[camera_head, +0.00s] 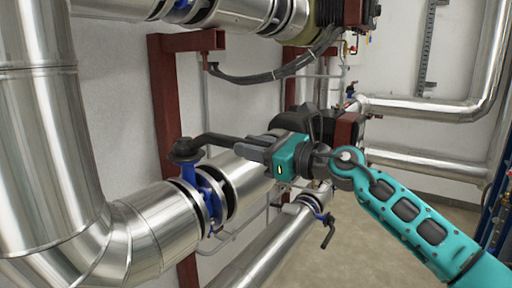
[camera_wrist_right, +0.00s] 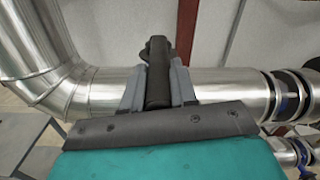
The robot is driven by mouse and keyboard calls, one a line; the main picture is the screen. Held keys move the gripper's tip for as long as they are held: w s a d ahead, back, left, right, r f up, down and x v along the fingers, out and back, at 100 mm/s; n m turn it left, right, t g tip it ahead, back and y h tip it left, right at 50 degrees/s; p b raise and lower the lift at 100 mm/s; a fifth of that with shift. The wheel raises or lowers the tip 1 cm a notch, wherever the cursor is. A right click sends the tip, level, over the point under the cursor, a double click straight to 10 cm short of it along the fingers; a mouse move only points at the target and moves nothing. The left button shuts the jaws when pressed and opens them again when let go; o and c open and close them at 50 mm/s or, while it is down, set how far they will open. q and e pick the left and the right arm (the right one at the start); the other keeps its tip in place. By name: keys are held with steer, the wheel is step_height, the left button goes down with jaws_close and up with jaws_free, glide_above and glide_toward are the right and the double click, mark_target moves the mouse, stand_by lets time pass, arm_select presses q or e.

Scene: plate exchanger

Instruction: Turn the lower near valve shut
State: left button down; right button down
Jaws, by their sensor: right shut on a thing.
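The lower near valve has a blue body (camera_head: 208,190) between flanges in the silver pipe, with a dark round hub (camera_head: 186,150) on top. Its black lever handle (camera_head: 215,138) runs from the hub toward the right, above the pipe. My right gripper (camera_head: 256,151) is shut on the outer part of this handle. In the right wrist view, the grey fingers (camera_wrist_right: 157,92) close on both sides of the dark handle (camera_wrist_right: 157,70), which stands in front of the pipe. The handle's gripped end is partly hidden by the gripper. My left gripper is not in view.
A large silver pipe elbow (camera_head: 120,235) fills the lower left. A dark red post (camera_head: 166,100) stands behind the valve. Another blue valve with a black lever (camera_head: 328,235) sits on a lower pipe at right. Black hoses (camera_head: 270,75) hang above. Floor is open at lower right.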

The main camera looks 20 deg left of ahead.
steer(key=shift+s+a+f, duration=0.15)
steer(key=shift+f, duration=0.15)
steer(key=c, duration=1.3)
jaws_free()
steer(key=shift+c, duration=0.2)
steer(key=o, duration=0.4)
steer(key=shift+s+r, duration=0.1)
steer(key=shift+r, duration=0.05)
steer(key=shift+o, duration=0.2)
steer(key=shift+r, duration=0.1)
steer(key=shift+d, duration=0.35)
steer(key=v, duration=1.2)
steer(key=shift+d, duration=0.15)
steer(key=shift+s, duration=0.1)
